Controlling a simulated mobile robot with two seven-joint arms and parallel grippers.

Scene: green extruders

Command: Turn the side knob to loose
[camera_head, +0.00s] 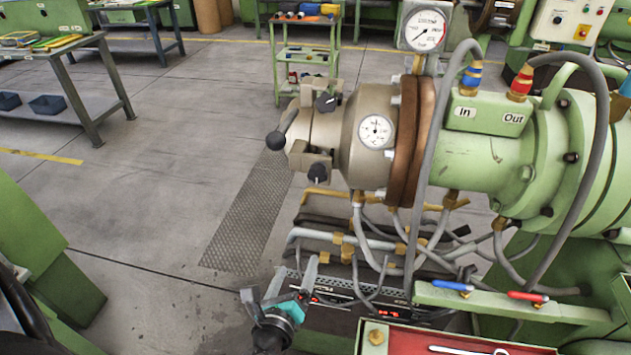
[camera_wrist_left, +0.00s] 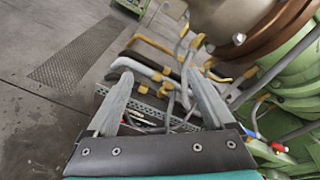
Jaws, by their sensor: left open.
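The beige extruder head (camera_head: 338,135) has a black knob (camera_head: 325,102) on its upper clamp and another black knob (camera_head: 318,172) on its lower clamp. I cannot tell from the labels which is the side knob. My left gripper (camera_head: 281,280) is below and left of the head, apart from it. Its fingers are open and empty, and they also show spread in the left wrist view (camera_wrist_left: 158,78). The knobs are not visible in the wrist view. My right gripper is not in view.
Grey hoses and brass fittings (camera_head: 345,240) hang below the head, close to my left gripper. A red tray (camera_head: 450,340) stands at the front right. A green cart (camera_head: 305,55) is behind. The floor left of the head is clear.

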